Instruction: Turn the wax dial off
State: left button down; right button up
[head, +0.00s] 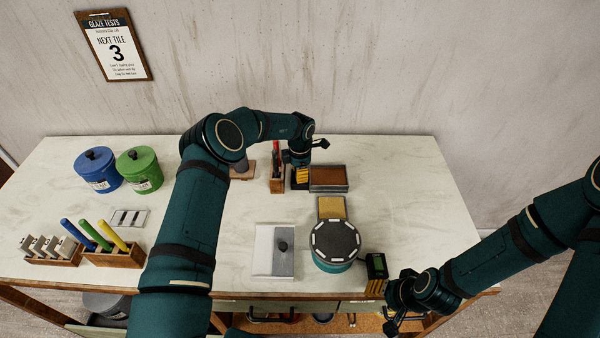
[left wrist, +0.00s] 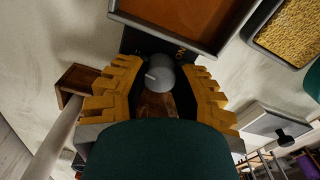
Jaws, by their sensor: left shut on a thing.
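The wax dial is a round grey knob (left wrist: 160,75) with a white mark pointing left in the left wrist view. It sits on a dark panel (left wrist: 135,42) with partly hidden lettering, beside the wax pan (head: 328,174), a metal-rimmed tray of brown wax. My left gripper (head: 301,175) reaches down at the pan's left side, and its yellow fingers are closed around the knob. The dial is hidden by the gripper in the head view. My right gripper (head: 394,318) is near the table's front right edge; its fingers are too dark to read.
A wooden block with a red-handled tool (head: 277,180) stands left of the left gripper. Blue (head: 97,170) and green (head: 139,170) jars stand left.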

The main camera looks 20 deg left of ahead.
pick_arm(q)
jog(key=shift+n, duration=1)
jog(key=c, duration=0.6)
grip_release()
jog(key=shift+c, duration=0.2)
notch_tip(320, 180, up, 12)
